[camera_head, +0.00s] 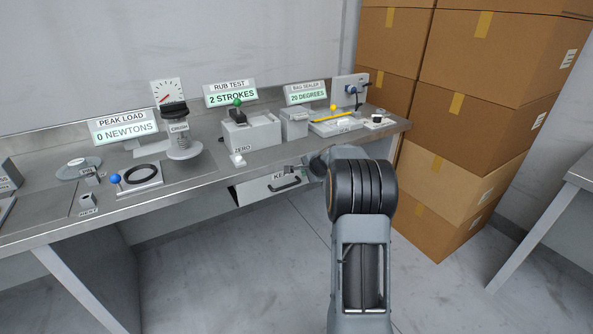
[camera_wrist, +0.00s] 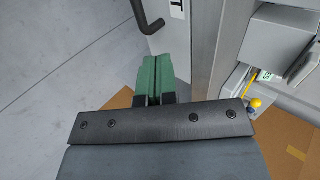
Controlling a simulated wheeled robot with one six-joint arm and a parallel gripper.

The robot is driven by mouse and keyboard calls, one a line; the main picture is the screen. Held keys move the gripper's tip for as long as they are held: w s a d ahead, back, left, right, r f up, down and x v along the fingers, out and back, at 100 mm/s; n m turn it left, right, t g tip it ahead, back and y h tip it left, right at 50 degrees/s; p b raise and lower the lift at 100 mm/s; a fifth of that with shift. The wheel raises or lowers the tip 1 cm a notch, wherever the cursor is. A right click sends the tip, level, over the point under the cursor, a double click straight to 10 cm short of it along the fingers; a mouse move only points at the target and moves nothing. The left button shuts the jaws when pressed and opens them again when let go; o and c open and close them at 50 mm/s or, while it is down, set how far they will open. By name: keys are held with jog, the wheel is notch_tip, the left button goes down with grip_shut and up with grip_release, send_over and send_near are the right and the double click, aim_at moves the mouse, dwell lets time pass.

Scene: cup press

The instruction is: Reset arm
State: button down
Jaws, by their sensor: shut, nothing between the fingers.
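My gripper (camera_wrist: 163,62) shows in the wrist view with its two green fingers together and nothing between them. It is beside the front edge of the workbench (camera_wrist: 206,60). The drawer's dark handle (camera_wrist: 147,20) is just above the fingertips in that picture, apart from them. In the head view my arm extends from the bottom right towards the bench, and its links hide the gripper's fingers. The drawer (camera_head: 262,187) under the bench is labelled and its handle (camera_head: 286,186) shows left of my arm.
A peak load display (camera_head: 124,127) reads 0 newtons, a rub test display (camera_head: 230,94) 2 strokes, a bag sealer display (camera_head: 305,94) 20 degrees. Cardboard boxes (camera_head: 466,122) are stacked at right. Another table (camera_head: 573,168) stands at the right edge. The floor (camera_head: 229,275) left of my arm is clear.

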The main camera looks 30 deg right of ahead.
jog(key=shift+s+r, duration=0.2)
jog(key=shift+s, duration=0.15)
jog(key=s+a+f+n+g+y, duration=0.1)
jog(key=s+a+f+n+g, duration=0.25)
jog(key=s, duration=0.25)
jog(key=s+a+r+n+g+p, duration=0.1)
jog(key=s+a+r+n+p, duration=0.6)
jog(key=s+a+r, duration=0.3)
jog(key=s+a+r+n+g+h+p, duration=0.1)
jog(key=s+a+r+n+p, duration=0.6)
jog(key=s+a+r, duration=0.4)
jog(key=s, duration=0.5)
jog(key=shift+r, duration=0.2)
